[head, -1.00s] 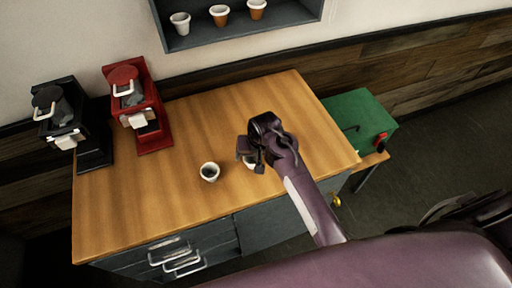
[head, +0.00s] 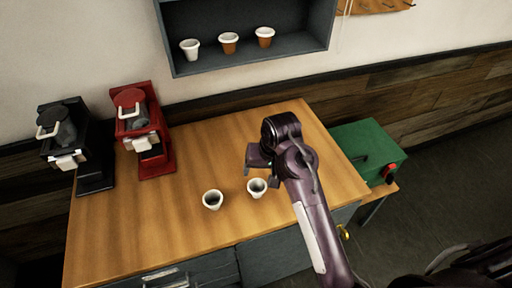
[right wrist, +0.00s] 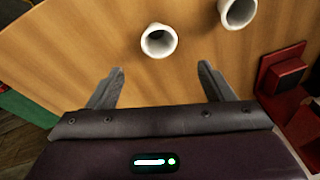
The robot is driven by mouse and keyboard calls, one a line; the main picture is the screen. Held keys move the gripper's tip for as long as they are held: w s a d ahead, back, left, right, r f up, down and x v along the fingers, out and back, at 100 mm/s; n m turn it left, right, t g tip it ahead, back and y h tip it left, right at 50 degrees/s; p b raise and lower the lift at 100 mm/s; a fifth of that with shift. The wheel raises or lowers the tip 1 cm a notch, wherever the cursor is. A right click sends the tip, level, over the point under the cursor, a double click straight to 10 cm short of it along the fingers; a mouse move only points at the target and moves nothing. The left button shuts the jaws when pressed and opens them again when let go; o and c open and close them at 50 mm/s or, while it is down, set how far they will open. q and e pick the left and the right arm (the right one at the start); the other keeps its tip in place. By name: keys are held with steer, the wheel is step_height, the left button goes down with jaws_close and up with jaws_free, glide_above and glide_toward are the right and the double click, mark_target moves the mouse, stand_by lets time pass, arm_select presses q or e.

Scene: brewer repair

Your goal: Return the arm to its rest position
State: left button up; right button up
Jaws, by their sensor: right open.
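My right arm reaches over the wooden counter (head: 130,235) from the lower right. My right gripper (head: 258,166) is open and empty above the counter, just behind a small white cup (head: 257,188). In the right wrist view the spread fingers of the gripper (right wrist: 161,76) have nothing between them, and that cup (right wrist: 158,42) stands ahead of them, apart. A second white cup (head: 212,200) stands upright to its left; it also shows at the top of the right wrist view (right wrist: 238,12). My left gripper is not in view.
A red brewer (head: 145,135) and a black brewer (head: 85,150) stand at the counter's back left. A green box (head: 365,150) is beyond the right edge. A wall shelf (head: 250,60) holds three cups. The counter's left front is clear.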

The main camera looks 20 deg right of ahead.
steer(key=s+d+n+t, duration=0.1)
steer(key=s+d+n, duration=0.1)
steer(key=s, duration=0.7)
steer(key=s+d+n, duration=0.1)
steer(key=s+n, duration=0.2)
steer(key=s, duration=0.6)
step_height(320, 180, down, 39)
steer(key=s+g+b, duration=0.1)
steer(key=s+b, duration=0.1)
steer(key=b, duration=0.4)
steer(key=s+d+f+b, duration=0.2)
steer(key=s+f, duration=0.7)
steer(key=f, duration=0.1)
steer(key=s+d+f+g+h+b, duration=0.1)
steer(key=s+f+b, duration=0.2)
steer(key=s+f, duration=0.6)
step_height(320, 180, down, 2)
steer(key=shift+s+d+g, duration=0.3)
steer(key=shift+s+d, duration=0.05)
steer(key=shift+s, duration=0.05)
